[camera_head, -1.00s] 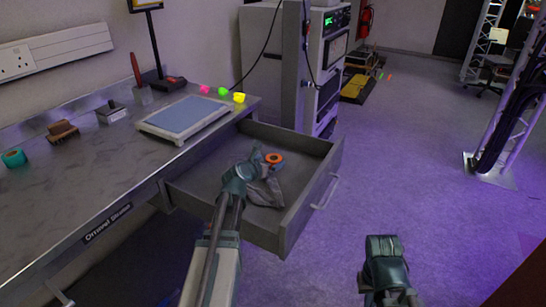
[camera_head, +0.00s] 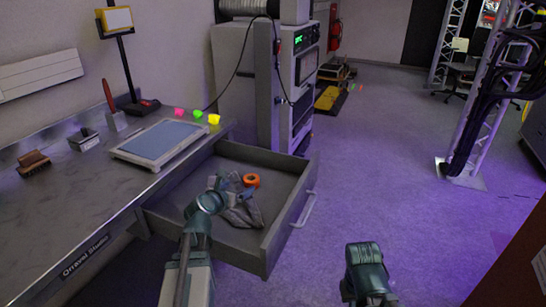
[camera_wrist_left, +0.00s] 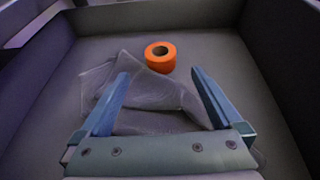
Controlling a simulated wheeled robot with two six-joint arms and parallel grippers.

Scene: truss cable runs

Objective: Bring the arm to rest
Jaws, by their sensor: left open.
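My left gripper (camera_head: 232,188) is open over the pulled-out drawer (camera_head: 284,222) below the bench. In the left wrist view its two blue fingers (camera_wrist_left: 160,85) are spread with nothing held between them. A crumpled grey translucent bag or cloth (camera_wrist_left: 165,95) lies on the drawer floor beneath and between the fingers. An orange tape roll (camera_wrist_left: 160,57) lies just beyond the fingertips; it also shows in the head view (camera_head: 251,180). My right arm's end (camera_head: 367,268) is at the bottom, over the floor, and its fingers cannot be made out.
The bench (camera_head: 75,205) holds a blue-topped pad (camera_head: 160,140), a brush (camera_head: 33,163) and several small items. An equipment rack (camera_head: 298,75) stands behind the drawer. A truss with black cables (camera_head: 485,105) stands at right. The purple floor between is open.

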